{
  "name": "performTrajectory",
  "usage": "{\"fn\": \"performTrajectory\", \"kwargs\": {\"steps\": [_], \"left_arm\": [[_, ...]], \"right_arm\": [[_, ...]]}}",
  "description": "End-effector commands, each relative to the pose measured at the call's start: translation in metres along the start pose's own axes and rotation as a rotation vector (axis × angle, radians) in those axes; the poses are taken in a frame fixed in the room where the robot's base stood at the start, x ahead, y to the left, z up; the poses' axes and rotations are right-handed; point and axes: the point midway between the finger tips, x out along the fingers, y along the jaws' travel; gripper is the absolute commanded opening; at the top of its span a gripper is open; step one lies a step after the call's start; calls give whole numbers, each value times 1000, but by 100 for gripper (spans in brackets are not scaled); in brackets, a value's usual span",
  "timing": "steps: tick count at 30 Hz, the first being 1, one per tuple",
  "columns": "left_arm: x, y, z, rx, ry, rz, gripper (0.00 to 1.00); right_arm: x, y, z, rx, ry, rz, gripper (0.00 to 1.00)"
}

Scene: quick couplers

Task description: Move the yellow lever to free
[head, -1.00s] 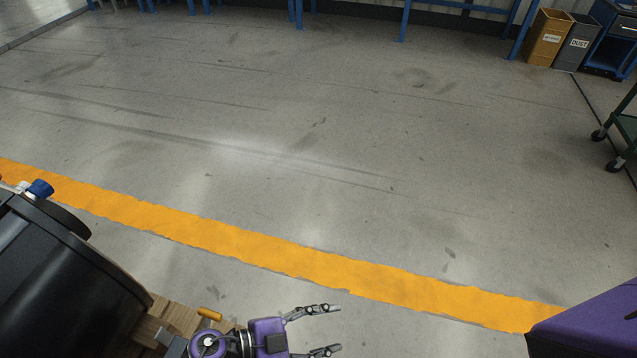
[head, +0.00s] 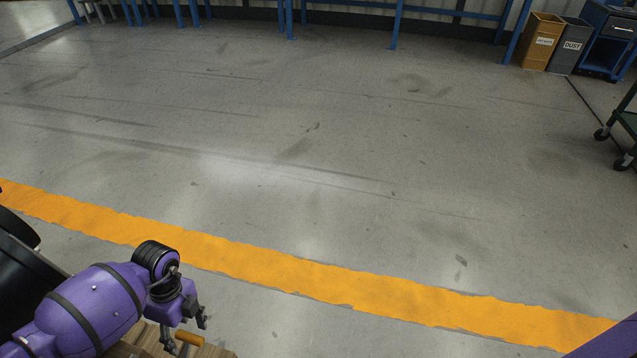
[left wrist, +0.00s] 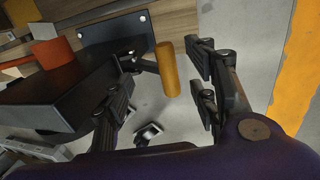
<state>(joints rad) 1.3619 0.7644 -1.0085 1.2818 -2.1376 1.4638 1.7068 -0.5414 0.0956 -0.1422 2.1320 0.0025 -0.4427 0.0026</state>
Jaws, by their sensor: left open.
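The yellow lever (left wrist: 168,70) is a short rounded bar in the left wrist view, beside a dark block (left wrist: 75,85). It also shows low in the head view (head: 189,338), at the edge of wooden boards. My left gripper (left wrist: 163,58) is open, with its fingers on either side of the lever in the picture and gaps showing on both sides. In the head view my left gripper (head: 186,328) hangs right at the lever. How deep the lever sits between the fingers is hard to tell. My right gripper is not in view.
An orange-red cylindrical part (left wrist: 52,53) stands by the dark block. A black drum (head: 25,285) is at the lower left of the head view. The grey floor (head: 330,200) beyond the yellow stripe (head: 300,270) is clear. Bins (head: 542,42) stand far right.

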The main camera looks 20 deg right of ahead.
Motion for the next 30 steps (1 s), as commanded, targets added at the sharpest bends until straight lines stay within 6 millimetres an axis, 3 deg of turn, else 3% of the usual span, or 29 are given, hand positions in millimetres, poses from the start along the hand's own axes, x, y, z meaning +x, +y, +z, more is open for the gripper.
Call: {"fn": "performTrajectory", "kwargs": {"steps": [1, 6, 15, 27, 30], "left_arm": [[14, 0, -1, 1, 3, 4, 53], [36, 1, -1, 1, 3, 4, 53], [38, 0, -1, 2, 2, 0, 53], [38, 0, -1, 2, 3, -1, 0], [38, 0, -2, 2, 3, -1, 0]], "right_arm": [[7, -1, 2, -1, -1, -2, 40], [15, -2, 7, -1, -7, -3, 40], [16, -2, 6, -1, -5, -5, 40], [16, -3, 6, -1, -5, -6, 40], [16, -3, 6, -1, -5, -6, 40]]}}
